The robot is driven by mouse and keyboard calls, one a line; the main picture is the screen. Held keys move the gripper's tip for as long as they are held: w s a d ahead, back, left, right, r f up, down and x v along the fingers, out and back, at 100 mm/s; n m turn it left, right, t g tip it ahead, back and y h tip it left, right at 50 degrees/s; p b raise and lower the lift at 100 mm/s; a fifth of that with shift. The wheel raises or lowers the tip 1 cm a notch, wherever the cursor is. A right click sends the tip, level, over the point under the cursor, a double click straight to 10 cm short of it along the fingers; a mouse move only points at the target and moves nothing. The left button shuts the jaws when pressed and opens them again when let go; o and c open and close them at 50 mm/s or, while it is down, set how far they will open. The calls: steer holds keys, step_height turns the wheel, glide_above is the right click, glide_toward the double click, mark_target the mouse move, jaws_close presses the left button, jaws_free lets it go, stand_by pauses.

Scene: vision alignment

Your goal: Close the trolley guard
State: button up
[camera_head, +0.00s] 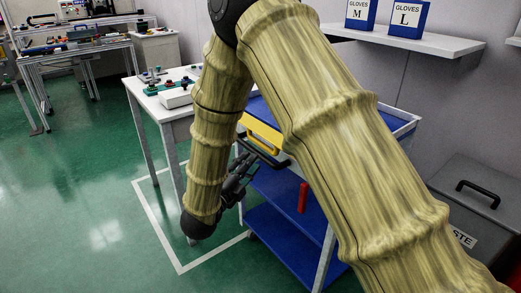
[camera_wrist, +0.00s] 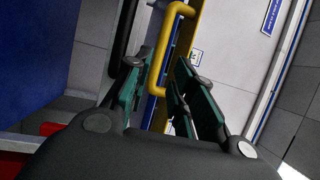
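The trolley (camera_head: 280,222) has blue shelves in a pale metal frame and stands partly behind my arm. Its yellow guard (camera_head: 261,132) is at the trolley's left end, near the top, with a black bar (camera_head: 264,156) just below it. My gripper (camera_head: 243,170) is beside that end, lower than the guard. In the wrist view the yellow guard (camera_wrist: 163,50) is a bent bar passing through the gap between my gripper's fingers (camera_wrist: 160,72). The fingers stand apart. Whether they touch the bar cannot be told. My arm hides much of the trolley top.
A white table (camera_head: 150,100) with small parts stands left of the trolley. A grey waste bin (camera_head: 475,195) is at the right. A wall shelf (camera_head: 440,42) holds glove boxes. Green floor (camera_head: 85,190) is clear at the left. A red object (camera_head: 303,197) hangs by the trolley.

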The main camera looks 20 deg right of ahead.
mark_target(262, 146)
steer(key=x, duration=0.9)
steer(key=shift+w+d, duration=0.2)
steer(key=shift+d, duration=0.1)
steer(key=shift+c, duration=0.4)
jaws_close()
steer(key=shift+a, duration=0.45)
steer(key=shift+d, duration=0.25)
steer(key=shift+r, duration=0.1)
